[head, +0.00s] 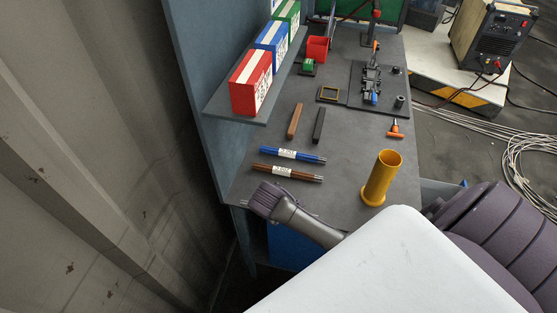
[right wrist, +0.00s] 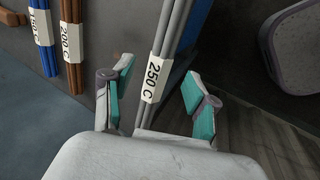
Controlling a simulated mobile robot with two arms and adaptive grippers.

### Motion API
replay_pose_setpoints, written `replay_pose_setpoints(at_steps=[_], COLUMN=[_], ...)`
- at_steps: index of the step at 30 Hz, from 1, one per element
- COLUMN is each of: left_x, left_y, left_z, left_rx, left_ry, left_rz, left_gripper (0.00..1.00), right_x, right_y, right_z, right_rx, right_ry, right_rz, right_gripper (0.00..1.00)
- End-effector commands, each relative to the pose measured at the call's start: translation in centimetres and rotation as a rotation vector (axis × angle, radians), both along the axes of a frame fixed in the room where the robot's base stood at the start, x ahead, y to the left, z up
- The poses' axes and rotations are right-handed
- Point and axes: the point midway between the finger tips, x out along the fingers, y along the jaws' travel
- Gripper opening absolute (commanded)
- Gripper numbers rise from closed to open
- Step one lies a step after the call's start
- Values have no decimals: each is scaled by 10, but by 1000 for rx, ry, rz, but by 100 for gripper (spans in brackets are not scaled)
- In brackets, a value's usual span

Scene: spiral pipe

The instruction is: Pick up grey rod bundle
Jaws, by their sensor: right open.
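The grey rod bundle (right wrist: 175,40) with a white "250 C" label shows in the right wrist view, running up from between the fingers of my right gripper (right wrist: 155,95). The gripper is open, with one teal-padded finger on each side of the bundle and visible gaps. In the head view my right gripper (head: 268,202) is over the near left end of the table and covers most of the grey bundle; its fingertips are hidden there. My left gripper is not in view.
A brown rod bundle (head: 287,173) and a blue rod bundle (head: 292,155) lie just beyond on the table (head: 345,165). A yellow cylinder (head: 381,178) stands to the right. A shelf with red (head: 251,82), blue and green boxes is at the left. A blue cabinet (head: 290,247) is below.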

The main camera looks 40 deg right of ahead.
Motion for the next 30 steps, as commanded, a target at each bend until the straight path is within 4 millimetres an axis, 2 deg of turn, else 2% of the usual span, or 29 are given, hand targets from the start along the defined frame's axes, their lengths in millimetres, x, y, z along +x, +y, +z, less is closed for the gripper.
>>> replay_pose_setpoints(at_steps=[1, 6, 14, 24, 25, 30], left_x=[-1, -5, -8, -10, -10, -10], left_y=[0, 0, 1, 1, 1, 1], left_z=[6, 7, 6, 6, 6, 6], left_rx=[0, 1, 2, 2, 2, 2], left_ry=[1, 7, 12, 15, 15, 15], left_rz=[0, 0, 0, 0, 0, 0], left_gripper=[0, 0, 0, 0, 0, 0], right_x=[0, 6, 6, 6, 6, 7], right_y=[-3, -8, -8, -8, -8, -8], right_z=[-4, -19, -22, -22, -22, -21], right_rx=[-1, 0, 0, 1, 1, 1], right_ry=[3, -1, -2, -1, -1, -3], right_rz=[-1, -1, -1, -1, -1, -1], right_gripper=[58, 58, 58, 3, 0, 0])
